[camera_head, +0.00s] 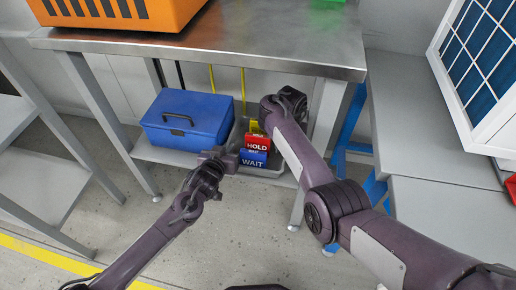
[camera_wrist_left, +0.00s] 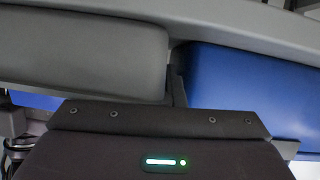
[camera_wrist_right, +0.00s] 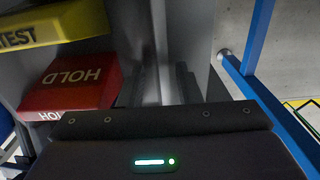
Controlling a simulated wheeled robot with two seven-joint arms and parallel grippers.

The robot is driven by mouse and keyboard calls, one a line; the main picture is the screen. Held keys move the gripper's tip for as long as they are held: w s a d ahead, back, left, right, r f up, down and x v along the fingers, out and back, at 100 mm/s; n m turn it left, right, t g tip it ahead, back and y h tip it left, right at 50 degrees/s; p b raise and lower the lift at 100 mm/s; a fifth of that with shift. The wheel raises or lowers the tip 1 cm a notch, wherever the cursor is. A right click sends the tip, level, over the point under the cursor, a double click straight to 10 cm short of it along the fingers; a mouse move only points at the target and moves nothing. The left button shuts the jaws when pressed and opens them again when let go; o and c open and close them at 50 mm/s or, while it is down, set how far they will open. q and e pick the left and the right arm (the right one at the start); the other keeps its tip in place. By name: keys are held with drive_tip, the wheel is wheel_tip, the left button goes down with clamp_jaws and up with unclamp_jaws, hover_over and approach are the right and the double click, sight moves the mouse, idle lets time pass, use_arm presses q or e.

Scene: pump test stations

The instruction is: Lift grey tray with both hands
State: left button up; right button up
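The grey tray (camera_head: 268,173) sits on the shelf under the steel table, right of the blue box. It holds a red HOLD block (camera_head: 257,142), a blue WAIT block (camera_head: 253,158) and a yellow block (camera_head: 254,126) behind them. My left gripper (camera_head: 231,159) is at the tray's near left side, close to the WAIT block; whether its fingers are open or shut does not show. My right gripper is hidden behind its own wrist at the tray's right side in the head view. The right wrist view shows the HOLD block (camera_wrist_right: 70,82) and yellow TEST block (camera_wrist_right: 50,25) close by.
The blue box (camera_head: 188,120) with a handle stands left of the tray. The steel tabletop (camera_head: 230,48) overhangs the shelf and bears an orange crate (camera_head: 120,12). Blue framing (camera_head: 347,130) and a grey bench (camera_head: 420,120) stand at the right.

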use_arm(q)
drive_tip(key=shift+c, duration=0.2)
use_arm(e)
drive_tip(key=shift+c, duration=0.3)
use_arm(q)
clamp_jaws()
use_arm(e)
drive_tip(key=shift+c, duration=1.3)
clamp_jaws()
use_arm(q)
drive_tip(key=shift+r, duration=0.15)
use_arm(e)
drive_tip(key=shift+r, duration=0.1)
